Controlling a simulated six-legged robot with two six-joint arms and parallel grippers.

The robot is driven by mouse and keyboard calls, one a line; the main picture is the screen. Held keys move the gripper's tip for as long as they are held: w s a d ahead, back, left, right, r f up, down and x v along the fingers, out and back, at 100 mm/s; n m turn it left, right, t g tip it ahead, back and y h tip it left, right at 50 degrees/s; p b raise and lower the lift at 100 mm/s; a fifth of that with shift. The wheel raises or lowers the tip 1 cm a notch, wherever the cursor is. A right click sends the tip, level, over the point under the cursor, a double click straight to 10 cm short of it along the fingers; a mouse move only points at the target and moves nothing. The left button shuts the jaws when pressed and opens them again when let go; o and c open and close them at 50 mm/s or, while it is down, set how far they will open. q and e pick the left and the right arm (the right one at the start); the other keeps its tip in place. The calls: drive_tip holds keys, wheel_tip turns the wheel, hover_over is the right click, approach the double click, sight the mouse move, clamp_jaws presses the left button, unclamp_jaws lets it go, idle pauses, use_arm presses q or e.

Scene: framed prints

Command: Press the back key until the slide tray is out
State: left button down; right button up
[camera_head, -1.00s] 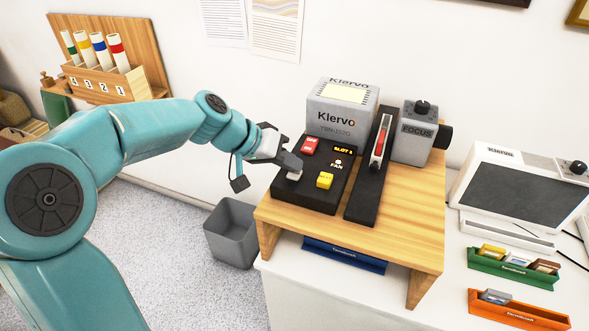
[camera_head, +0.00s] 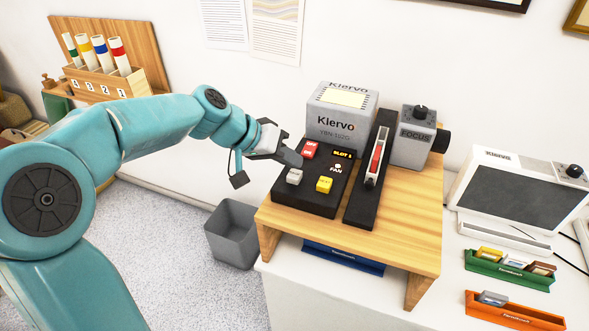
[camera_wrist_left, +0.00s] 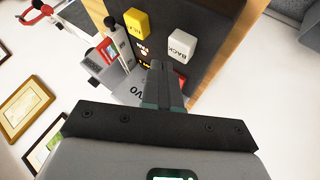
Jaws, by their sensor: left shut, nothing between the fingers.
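The projector (camera_head: 342,112) stands on a wooden stand, with a black key panel (camera_head: 309,202) in front. The whitish back key (camera_head: 294,176) is at the panel's left; it shows lettered BACK in the left wrist view (camera_wrist_left: 181,46). The slide tray (camera_head: 372,172), light with a red part, lies in the black track right of the panel. My left gripper (camera_head: 299,161) is shut and empty, its tips just behind and above the back key, apart from it. The tips also show in the left wrist view (camera_wrist_left: 160,68). My right gripper is out of view.
A yellow key (camera_head: 324,184) and a red key (camera_head: 309,149) share the panel, beside a small SLOT display (camera_head: 343,154). A focus unit (camera_head: 414,138) stands right of the track. A grey bin (camera_head: 232,235) is left of the stand. Green (camera_head: 510,268) and orange (camera_head: 515,311) slide trays lie at right.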

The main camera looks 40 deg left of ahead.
sight(290, 175)
use_arm(q)
drive_tip(key=shift+r+p, duration=1.8)
drive_tip(key=shift+r, duration=0.75)
drive_tip(key=shift+f, duration=0.1)
drive_tip(key=shift+s, duration=0.1)
